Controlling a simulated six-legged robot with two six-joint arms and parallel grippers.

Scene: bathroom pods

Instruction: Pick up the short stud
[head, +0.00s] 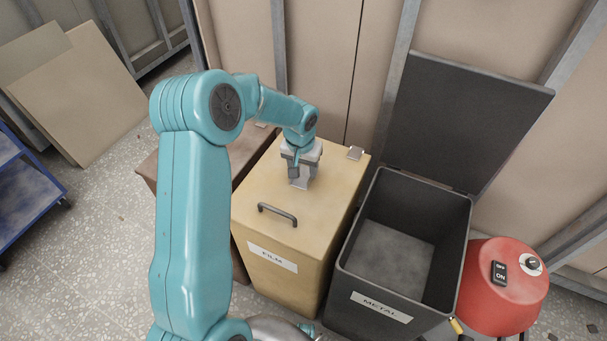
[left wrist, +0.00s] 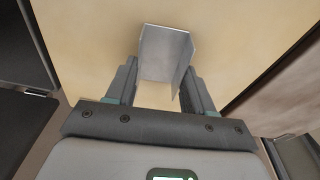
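The short stud is a small grey metal channel piece (left wrist: 165,54) at the lid of the tan bin marked FILM. In the head view a bit of it (head: 301,184) shows under my left gripper (head: 299,168). In the left wrist view my left gripper (left wrist: 161,92) has one finger on each side of the stud, very close to its sides. I cannot tell whether the fingers press on it. Whether the stud rests on the lid is also unclear. My right gripper is not in view.
The FILM bin (head: 280,269) is closed, with a dark handle (head: 278,213) on its lid. The dark METAL bin (head: 352,285) to its right stands open, its lid (head: 465,120) raised. A red machine (head: 500,275) stands at far right. Wall panels and posts rise behind.

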